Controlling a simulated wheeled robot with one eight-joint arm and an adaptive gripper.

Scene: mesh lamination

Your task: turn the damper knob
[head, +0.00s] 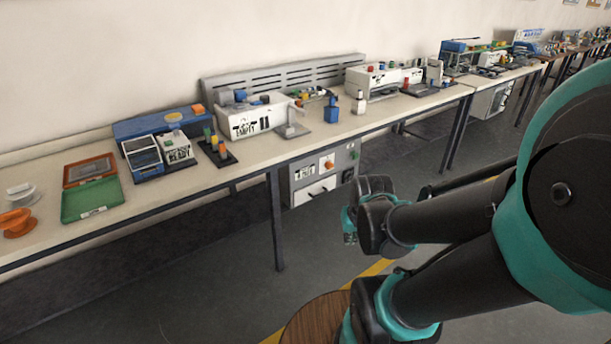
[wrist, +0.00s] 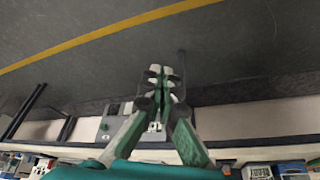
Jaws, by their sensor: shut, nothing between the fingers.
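A grey cabinet (head: 301,190) stands under the bench. Its front has a small orange-red round knob (head: 328,164) on a white plate, which may be the damper knob; I cannot read its label. The cabinet also shows in the wrist view (wrist: 122,127), partly hidden behind my fingers. My gripper (wrist: 165,75) is shut and empty, its green fingers meeting at the tips. In the head view my gripper (head: 350,236) is small and partly hidden by my arm. It is over the floor in front of the cabinet, apart from the knob.
The long bench (head: 248,165) above the cabinet carries several devices and trays. A dark bench leg (head: 276,225) stands left of the cabinet. A round wooden top (head: 312,322) is low in front. The grey floor (head: 215,285) before the bench is clear, with a yellow line (wrist: 110,32).

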